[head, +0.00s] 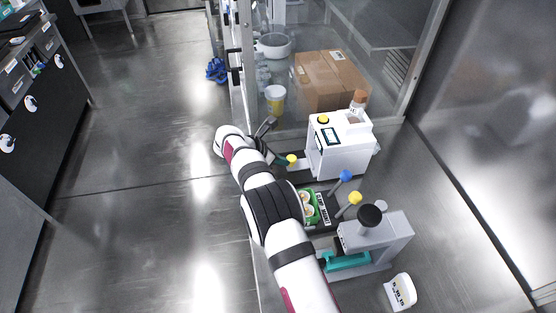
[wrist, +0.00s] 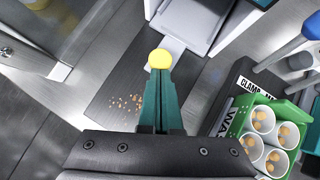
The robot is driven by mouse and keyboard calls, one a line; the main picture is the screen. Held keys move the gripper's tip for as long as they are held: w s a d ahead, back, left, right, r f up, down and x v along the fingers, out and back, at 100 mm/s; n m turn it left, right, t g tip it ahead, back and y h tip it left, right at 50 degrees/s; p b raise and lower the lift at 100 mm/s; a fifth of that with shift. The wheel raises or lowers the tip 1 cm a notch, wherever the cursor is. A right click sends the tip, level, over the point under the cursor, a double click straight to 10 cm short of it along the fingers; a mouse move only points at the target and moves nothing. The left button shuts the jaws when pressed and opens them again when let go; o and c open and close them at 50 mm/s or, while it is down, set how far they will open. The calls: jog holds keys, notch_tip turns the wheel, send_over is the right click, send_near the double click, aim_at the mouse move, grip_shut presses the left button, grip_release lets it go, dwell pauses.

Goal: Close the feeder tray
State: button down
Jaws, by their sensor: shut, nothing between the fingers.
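The feeder is a white machine (head: 330,158) with a small screen and a yellow button on top. Its tray (wrist: 190,22), grey with pale walls, sticks out at the top of the wrist view. A yellow ball knob (wrist: 160,58) is at the tray's near end; it also shows in the head view (head: 291,158). My gripper (wrist: 161,78) has its teal fingers together with nothing between them. The fingertips point at the knob and lie right by it; I cannot tell whether they touch. The knob hides part of the tray's front.
A green rack (wrist: 244,117) with several white cups of brown pieces stands to the right, beside a clamp label. Brown crumbs (wrist: 128,102) lie on the dark mat. A grey press (head: 375,240), a cardboard box (head: 325,82) and a white tub (head: 400,292) stand around.

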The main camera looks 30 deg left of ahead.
jog(key=shift+w+d, duration=0.15)
jog(key=shift+d, duration=0.05)
